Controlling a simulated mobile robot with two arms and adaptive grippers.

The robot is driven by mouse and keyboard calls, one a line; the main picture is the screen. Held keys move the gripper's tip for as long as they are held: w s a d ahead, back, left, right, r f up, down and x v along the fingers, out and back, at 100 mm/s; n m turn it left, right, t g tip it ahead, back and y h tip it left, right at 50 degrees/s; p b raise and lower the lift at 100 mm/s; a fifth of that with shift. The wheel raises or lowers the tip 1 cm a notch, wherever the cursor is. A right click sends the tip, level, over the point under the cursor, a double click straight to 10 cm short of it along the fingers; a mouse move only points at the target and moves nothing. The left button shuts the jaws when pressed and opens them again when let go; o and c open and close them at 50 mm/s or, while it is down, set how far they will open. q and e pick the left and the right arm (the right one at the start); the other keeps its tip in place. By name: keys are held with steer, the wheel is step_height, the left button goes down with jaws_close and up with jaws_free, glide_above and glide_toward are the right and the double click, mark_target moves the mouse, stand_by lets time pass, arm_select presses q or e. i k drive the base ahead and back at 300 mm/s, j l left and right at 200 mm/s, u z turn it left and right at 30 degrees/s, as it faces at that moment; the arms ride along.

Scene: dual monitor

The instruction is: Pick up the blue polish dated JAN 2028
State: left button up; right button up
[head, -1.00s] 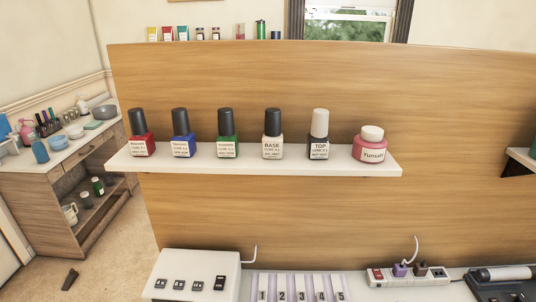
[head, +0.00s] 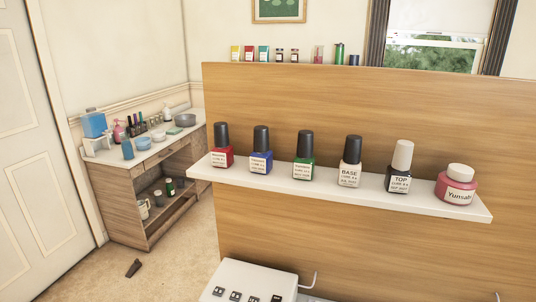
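A blue polish bottle (head: 260,160) with a black cap and a white label stands upright on the white shelf (head: 330,191). It is second from the left, between a red bottle (head: 222,155) and a green bottle (head: 304,168). The small print on its label is too fine to read, so I cannot tell the date. Neither of my grippers shows in the head view.
A base bottle (head: 350,173), a top bottle (head: 398,180) and a pink jar (head: 457,192) stand further right on the shelf. A white box (head: 250,280) lies below.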

mark_target(260, 163)
steer(key=j+z, duration=0.1)
steer(key=j, duration=0.3)
steer(key=k+j+z, duration=0.1)
steer(key=j, duration=0.25)
steer(key=k+j+z, duration=0.1)
steer(key=j, duration=0.3)
steer(key=k+j+z, duration=0.1)
steer(key=j, duration=0.25)
steer(key=k+j+z, duration=0.1)
steer(key=j, duration=0.3)
